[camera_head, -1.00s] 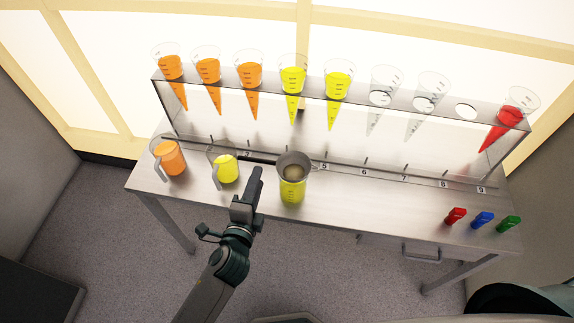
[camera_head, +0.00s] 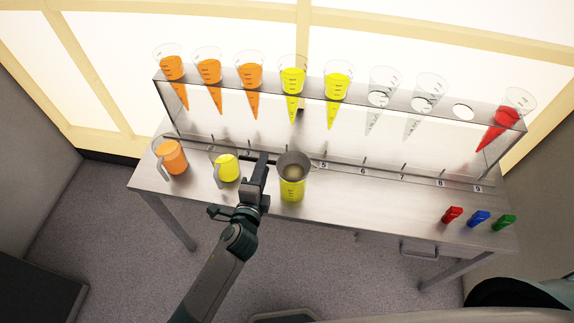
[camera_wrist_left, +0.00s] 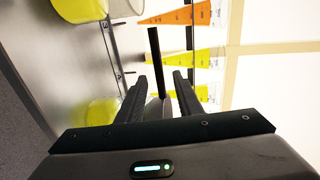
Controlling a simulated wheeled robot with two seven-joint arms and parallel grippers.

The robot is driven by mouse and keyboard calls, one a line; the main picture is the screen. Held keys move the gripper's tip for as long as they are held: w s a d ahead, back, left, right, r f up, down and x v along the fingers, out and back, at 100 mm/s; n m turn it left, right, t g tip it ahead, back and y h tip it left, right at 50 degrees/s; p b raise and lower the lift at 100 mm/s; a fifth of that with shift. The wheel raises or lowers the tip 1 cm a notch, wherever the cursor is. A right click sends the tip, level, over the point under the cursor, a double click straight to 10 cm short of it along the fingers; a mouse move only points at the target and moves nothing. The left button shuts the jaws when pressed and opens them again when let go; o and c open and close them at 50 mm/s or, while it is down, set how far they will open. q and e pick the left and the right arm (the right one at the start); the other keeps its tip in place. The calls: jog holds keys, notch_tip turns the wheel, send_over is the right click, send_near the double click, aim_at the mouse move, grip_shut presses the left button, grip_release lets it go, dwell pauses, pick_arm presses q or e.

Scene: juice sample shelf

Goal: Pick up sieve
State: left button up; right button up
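The grey sieve (camera_head: 294,165) sits upright on top of a yellow-filled container (camera_head: 291,190) near the middle of the table. A dark bar, which looks like its handle, reaches left from it. My left gripper (camera_head: 262,162) is at this bar, just left of the sieve cup. In the left wrist view the two fingers (camera_wrist_left: 160,95) are apart, with the dark bar (camera_wrist_left: 154,60) seen in line with the gap. I cannot tell whether they touch it. The sieve cup is mostly hidden in that view. My right gripper is not in view.
A yellow jug (camera_head: 226,168) stands close to the left of my gripper, and an orange jug (camera_head: 172,157) farther left. A clear shelf (camera_head: 230,80) with filled and empty cones stands behind. Red, blue (camera_head: 479,218) and green items lie at the right. The table's right middle is clear.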

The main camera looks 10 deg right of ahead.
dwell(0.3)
pick_arm(q)
grip_shut()
jog(key=shift+r, duration=0.15)
jog(key=s+d+r+b, duration=0.3)
jog(key=s+d+r, duration=0.4)
jog(key=d+r, duration=0.2)
jog(key=shift+s+r, duration=0.2)
jog(key=shift+r, duration=0.7)
